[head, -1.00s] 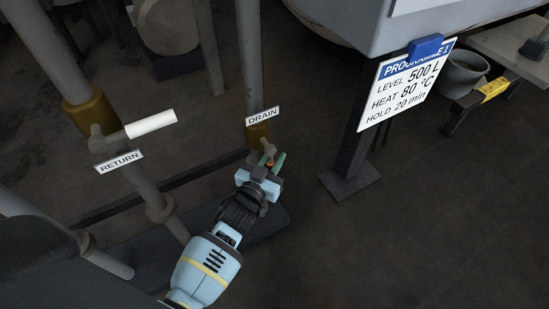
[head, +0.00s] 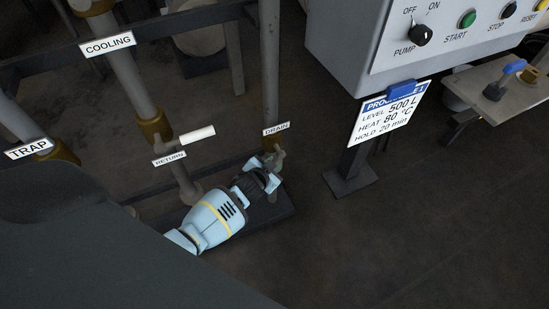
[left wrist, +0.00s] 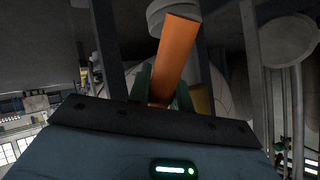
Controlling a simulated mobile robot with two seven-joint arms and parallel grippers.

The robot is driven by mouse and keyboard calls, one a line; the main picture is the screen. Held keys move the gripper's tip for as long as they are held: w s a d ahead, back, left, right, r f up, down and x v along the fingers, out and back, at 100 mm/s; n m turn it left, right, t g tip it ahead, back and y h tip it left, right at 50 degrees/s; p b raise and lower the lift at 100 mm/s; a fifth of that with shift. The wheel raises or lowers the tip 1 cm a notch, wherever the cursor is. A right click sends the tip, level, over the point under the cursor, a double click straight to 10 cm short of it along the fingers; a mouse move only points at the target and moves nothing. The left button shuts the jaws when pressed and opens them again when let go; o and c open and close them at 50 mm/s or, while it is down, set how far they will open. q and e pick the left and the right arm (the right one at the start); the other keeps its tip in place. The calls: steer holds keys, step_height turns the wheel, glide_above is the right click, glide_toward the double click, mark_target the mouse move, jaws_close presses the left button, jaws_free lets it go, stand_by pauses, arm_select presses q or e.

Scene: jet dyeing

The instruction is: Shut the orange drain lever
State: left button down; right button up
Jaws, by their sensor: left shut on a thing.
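The orange drain lever (left wrist: 174,57) fills the upper middle of the left wrist view. It stands between the two dark green fingers of my left gripper (left wrist: 164,88), which are shut on it. In the head view, my left gripper (head: 268,180) is at the drain valve (head: 274,157), just below the DRAIN label (head: 276,129). The lever is hidden there by the gripper, so its angle to the pipe cannot be told from that view. My right gripper is not in view.
The RETURN valve's white handle (head: 197,134) is left of the drain pipe (head: 269,65). A dark support post (head: 352,168) and the control box (head: 350,45) stand to the right. The floor (head: 400,235) at lower right is clear.

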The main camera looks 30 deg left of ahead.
arm_select(q)
steer(key=g+p, duration=0.1)
steer(key=s+a+r+m+g+y+p, duration=0.1)
steer(key=p, duration=0.1)
steer(key=shift+r, duration=0.2)
steer(key=shift+s+r+g+y+p, duration=0.15)
steer(key=shift+g+y+p, duration=0.15)
steer(key=shift+g+p, duration=0.2)
steer(key=shift+s+a+r+m+g+y+p, duration=0.25)
steer(key=shift+m+g+y+p, duration=0.15)
steer(key=shift+g+y+p, duration=0.15)
steer(key=shift+s+a+r+m+g+y, duration=0.15)
steer(key=shift+r+m+g+y, duration=0.15)
steer(key=shift+g, duration=0.35)
steer(key=shift+s+a+r+m+g+y+p, duration=0.1)
steer(key=shift+s+r+m+g+y+p, duration=0.15)
steer(key=shift+g+y, duration=0.2)
steer(key=shift+a+r+m+g+y+p, duration=0.15)
steer(key=shift+r+g+y, duration=0.15)
steer(key=shift+g, duration=0.25)
steer(key=c, duration=1.3)
jaws_free()
steer(key=shift+d, duration=0.1)
